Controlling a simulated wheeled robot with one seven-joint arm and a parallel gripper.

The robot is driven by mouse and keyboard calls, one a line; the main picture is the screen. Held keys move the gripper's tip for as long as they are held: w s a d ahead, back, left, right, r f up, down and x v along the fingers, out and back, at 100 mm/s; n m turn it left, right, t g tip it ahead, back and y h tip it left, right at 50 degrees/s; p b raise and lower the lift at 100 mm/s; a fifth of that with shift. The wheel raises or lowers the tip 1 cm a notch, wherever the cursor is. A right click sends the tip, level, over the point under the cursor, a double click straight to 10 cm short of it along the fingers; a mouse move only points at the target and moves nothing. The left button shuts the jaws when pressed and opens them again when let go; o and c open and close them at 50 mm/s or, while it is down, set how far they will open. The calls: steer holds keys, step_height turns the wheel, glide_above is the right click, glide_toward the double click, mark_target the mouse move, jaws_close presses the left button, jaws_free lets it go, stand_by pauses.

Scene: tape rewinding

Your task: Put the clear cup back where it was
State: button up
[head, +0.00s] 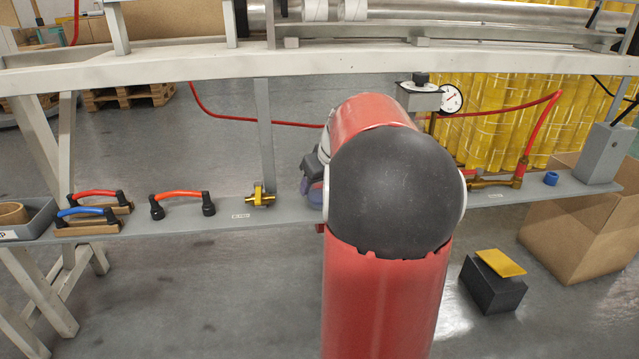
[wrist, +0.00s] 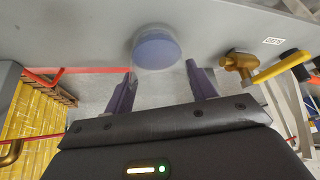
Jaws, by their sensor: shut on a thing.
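The clear cup (wrist: 157,48) shows in the wrist view as a round, see-through shape with a bluish-purple disc, between and just beyond my fingertips. My gripper (wrist: 160,72) is shut on it, with one purple-grey finger on each side. In the head view my gripper (head: 314,178) is mostly hidden behind my red arm, at the level of the grey shelf (head: 285,214). The cup cannot be made out clearly there. Whether its base touches the shelf cannot be told.
A brass fitting (head: 262,196) sits on the shelf left of my gripper; orange (head: 181,194), blue and red handled tools lie farther left. Right of my arm are a pressure gauge (head: 451,98), a red hose and a blue ring (head: 550,178). A beam (head: 280,67) runs above.

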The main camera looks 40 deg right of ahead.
steer(key=shift+f, duration=0.2)
steer(key=o, duration=1.1)
steer(key=shift+r, duration=0.15)
